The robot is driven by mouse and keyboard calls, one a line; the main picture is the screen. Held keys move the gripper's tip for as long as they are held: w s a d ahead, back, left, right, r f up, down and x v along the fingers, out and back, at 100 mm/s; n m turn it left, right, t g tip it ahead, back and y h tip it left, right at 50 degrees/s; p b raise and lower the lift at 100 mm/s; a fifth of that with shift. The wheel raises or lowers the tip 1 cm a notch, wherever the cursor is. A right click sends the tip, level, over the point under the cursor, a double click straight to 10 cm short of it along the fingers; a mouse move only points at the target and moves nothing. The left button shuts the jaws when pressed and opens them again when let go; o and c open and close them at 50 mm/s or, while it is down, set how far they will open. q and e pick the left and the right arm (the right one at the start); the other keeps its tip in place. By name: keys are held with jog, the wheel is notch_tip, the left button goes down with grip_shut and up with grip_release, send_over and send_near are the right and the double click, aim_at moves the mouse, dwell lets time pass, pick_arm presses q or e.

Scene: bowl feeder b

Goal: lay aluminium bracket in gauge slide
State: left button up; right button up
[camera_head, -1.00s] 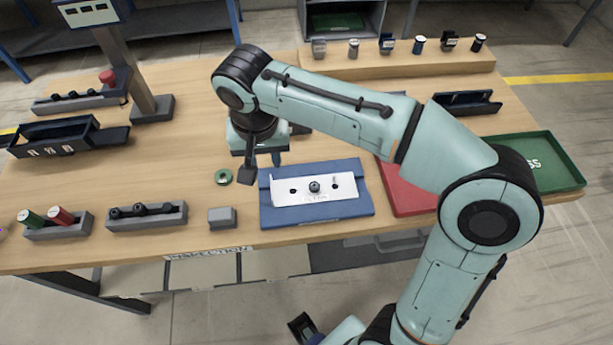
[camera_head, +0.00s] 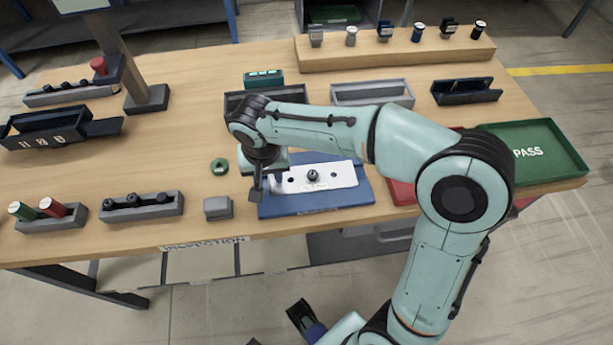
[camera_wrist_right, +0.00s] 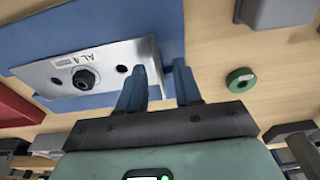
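The aluminium bracket (camera_head: 335,177) is a white plate with holes, lying on a blue fixture (camera_head: 345,200) with a dark knob rising through its middle. It also shows, marked AL, in the right wrist view (camera_wrist_right: 55,75). My right gripper (camera_head: 257,195) is pointing down at the bracket's left end. In the right wrist view its two blue fingers (camera_wrist_right: 160,85) are apart, with the bracket's end by the left-hand finger; I cannot see them gripping it. A dark blue numbered fixture (camera_head: 45,130) at far left may be the gauge slide. My left gripper does not show.
A green ring (camera_head: 219,166) and a small grey block (camera_head: 217,207) lie left of the fixture. A green PASS tray (camera_head: 555,165) is at right, with a red tray (camera_head: 400,193) partly behind my arm. Grey holders (camera_head: 140,206) line the front left edge.

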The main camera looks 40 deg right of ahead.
grip_shut()
jog(key=shift+r, duration=0.1)
